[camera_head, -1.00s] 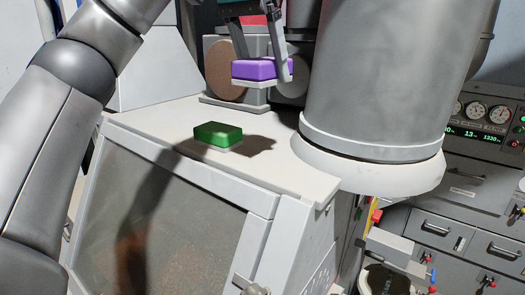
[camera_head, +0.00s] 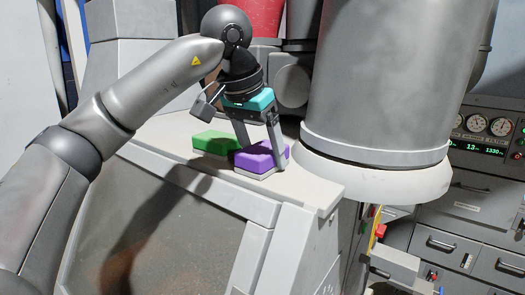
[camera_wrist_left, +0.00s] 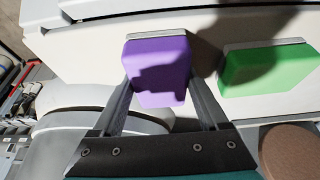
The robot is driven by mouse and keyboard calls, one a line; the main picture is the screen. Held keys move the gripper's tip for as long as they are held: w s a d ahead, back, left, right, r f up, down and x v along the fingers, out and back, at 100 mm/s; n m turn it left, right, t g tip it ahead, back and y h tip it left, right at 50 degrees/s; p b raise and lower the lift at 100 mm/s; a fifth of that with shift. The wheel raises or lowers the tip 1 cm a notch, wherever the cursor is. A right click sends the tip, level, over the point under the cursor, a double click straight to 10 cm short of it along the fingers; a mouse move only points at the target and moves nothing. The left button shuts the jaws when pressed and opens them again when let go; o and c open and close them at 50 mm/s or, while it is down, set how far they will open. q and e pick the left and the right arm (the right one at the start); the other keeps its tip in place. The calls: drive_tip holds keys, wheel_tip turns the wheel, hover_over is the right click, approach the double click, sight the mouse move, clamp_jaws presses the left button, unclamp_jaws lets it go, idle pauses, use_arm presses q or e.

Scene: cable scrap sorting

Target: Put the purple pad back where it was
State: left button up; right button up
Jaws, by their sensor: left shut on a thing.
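The purple pad (camera_head: 255,161), a block with a light grey base, is at the top of the pale cabinet (camera_head: 312,187), near its front edge. I cannot tell whether its base touches the surface. My left gripper (camera_head: 263,149) reaches down from above and is shut on the pad, one finger on each side. The left wrist view shows the purple pad (camera_wrist_left: 158,72) between the two fingers. The green pad (camera_head: 214,142) lies on the cabinet top just left of the purple one, and it also shows in the left wrist view (camera_wrist_left: 268,67). My right gripper is not in view.
A large grey cylinder (camera_head: 388,80) with a pale base ring stands close to the right of the purple pad. A red container (camera_head: 252,17) is behind my arm. A gauge panel (camera_head: 487,130) is at the far right.

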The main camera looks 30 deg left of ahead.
use_arm(q)
drive_tip(key=o, duration=0.7)
drive_tip(key=shift+f, duration=0.1)
drive_tip(key=o, duration=0.4)
drive_tip(key=shift+s+r, duration=0.1)
drive_tip(key=shift+r, duration=0.45)
drive_tip(key=p+v, duration=0.1)
drive_tip(key=v, duration=0.8)
drive_tip(key=shift+s+r+p, duration=0.1)
drive_tip(key=shift+r+p, duration=0.15)
drive_tip(key=shift+p, duration=0.05)
drive_tip(key=shift+v, duration=0.85)
drive_tip(key=shift+s+f, duration=0.1)
